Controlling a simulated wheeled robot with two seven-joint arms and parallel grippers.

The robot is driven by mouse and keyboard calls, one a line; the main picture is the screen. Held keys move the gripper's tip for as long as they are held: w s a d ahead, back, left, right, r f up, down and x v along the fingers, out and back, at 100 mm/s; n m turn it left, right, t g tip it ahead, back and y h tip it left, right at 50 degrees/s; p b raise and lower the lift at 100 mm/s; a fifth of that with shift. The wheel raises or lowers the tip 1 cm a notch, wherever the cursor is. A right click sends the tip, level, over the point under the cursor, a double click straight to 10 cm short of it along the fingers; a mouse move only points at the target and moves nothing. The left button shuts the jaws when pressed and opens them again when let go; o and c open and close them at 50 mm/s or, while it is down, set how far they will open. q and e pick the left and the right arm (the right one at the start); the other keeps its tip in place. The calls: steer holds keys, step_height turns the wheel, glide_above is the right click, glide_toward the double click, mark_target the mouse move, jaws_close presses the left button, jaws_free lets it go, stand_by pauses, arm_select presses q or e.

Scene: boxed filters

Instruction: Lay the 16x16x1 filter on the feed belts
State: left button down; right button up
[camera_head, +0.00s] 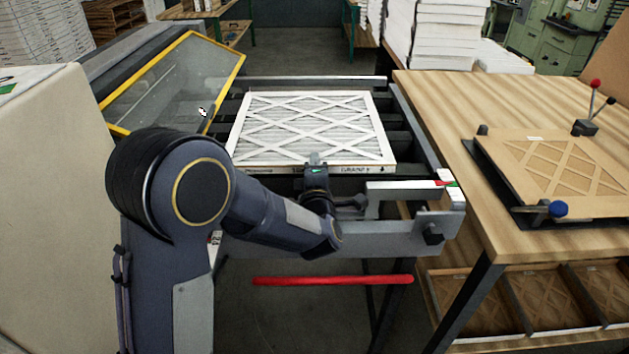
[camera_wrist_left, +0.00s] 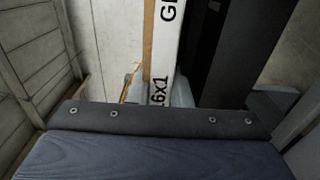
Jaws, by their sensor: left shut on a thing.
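The white pleated filter (camera_head: 312,128) with a lattice face lies flat over the dark feed belts (camera_head: 402,137) in the head view. My left gripper (camera_head: 316,170) is at its near edge and shut on that edge. In the left wrist view the filter's printed white edge (camera_wrist_left: 165,45) runs up from the gripper, and part of a size marking ending in "6x1" shows. The full size label is hidden. Whether the filter rests fully on the belts or is held slightly above them is hard to tell. My right gripper is not in view.
A yellow-framed clear guard (camera_head: 180,82) stands at the left of the belts. A wooden table (camera_head: 440,100) on the right holds a cardboard lattice in a fixture (camera_head: 560,172). A red bar (camera_head: 333,281) runs below the conveyor's front. Stacked white boxes (camera_head: 440,35) stand behind.

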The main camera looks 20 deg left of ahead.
arm_select(q)
step_height(320, 180, down, 4)
steer(key=shift+r+b, duration=0.25)
steer(key=shift+b, duration=0.4)
steer(key=shift+f+b, duration=0.4)
steer(key=shift+b, duration=0.25)
steer(key=c, duration=1.3)
jaws_free()
steer(key=shift+r, duration=0.1)
